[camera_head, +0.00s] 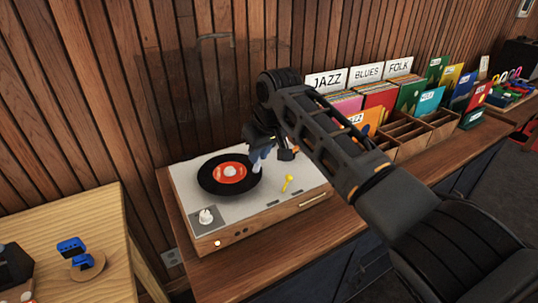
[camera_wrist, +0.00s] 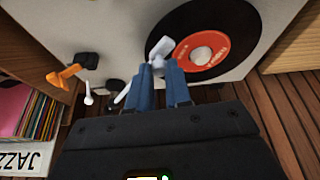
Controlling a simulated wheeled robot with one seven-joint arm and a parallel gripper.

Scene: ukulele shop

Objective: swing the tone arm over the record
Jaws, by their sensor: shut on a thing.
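A black record with an orange-red label (camera_head: 230,174) lies on the white-topped turntable (camera_head: 270,208). It also shows in the wrist view (camera_wrist: 240,22). My gripper (camera_head: 261,160) is above the record's right edge. In the wrist view its blue fingers (camera_wrist: 162,75) are shut on the tone arm's white head (camera_wrist: 160,47). In that view the head overlaps the record's black outer part. I cannot tell its height above the record. Much of the tone arm is hidden by my gripper. A black part with an orange end (camera_wrist: 66,75) is beside it.
A yellow lever (camera_head: 288,183) and a white knob (camera_head: 206,216) stand on the turntable top. Record bins with JAZZ, BLUES and FOLK signs (camera_head: 367,73) are to the right. A wooden table with a blue gadget (camera_head: 72,248) is front left. The slatted wall is close behind.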

